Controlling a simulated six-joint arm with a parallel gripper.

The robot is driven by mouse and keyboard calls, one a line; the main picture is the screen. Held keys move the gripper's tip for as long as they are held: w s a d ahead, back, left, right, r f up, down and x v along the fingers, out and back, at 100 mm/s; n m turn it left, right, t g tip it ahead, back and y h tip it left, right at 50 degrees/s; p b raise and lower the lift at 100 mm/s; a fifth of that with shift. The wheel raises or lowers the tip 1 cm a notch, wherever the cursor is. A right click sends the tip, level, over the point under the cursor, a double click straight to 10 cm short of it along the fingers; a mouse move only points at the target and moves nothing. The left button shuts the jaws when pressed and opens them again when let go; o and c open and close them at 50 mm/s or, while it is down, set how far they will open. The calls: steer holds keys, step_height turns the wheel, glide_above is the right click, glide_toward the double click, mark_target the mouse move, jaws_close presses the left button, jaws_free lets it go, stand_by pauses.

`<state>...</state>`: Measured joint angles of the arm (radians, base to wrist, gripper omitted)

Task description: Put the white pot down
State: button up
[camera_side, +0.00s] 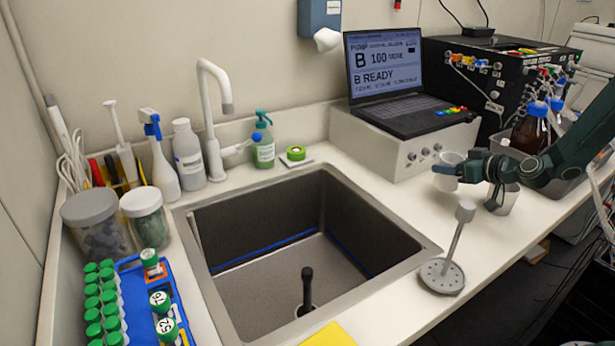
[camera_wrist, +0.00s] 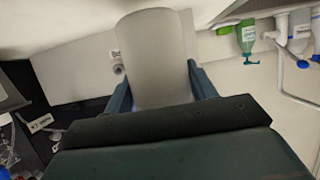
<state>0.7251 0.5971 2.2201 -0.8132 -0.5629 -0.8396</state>
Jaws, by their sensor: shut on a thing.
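The white pot (camera_side: 447,168) is a small white cup held above the counter to the right of the sink. My gripper (camera_side: 458,174) comes in from the right and is shut around it. In the wrist view the pot (camera_wrist: 155,60) fills the middle, with one finger of my gripper (camera_wrist: 160,92) on each side of it. The side view does not show clearly how far the held pot is above the counter.
A grey stand with a round perforated base (camera_side: 441,276) is in front of the gripper. The sink (camera_side: 215,290) lies to the left. The laptop (camera_side: 395,85) on its white box (camera_side: 385,150) is behind. Brown bottle (camera_side: 530,132) stands to the right. Bare counter (camera_side: 390,200) lies left of the pot.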

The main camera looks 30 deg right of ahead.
mark_target(448, 177)
steer(key=shift+f, duration=1.7)
steer(key=shift+f, duration=0.1)
steer(key=o, duration=1)
steer(key=shift+o, duration=0.2)
steer(key=v, duration=1.2)
steer(key=shift+o, duration=0.3)
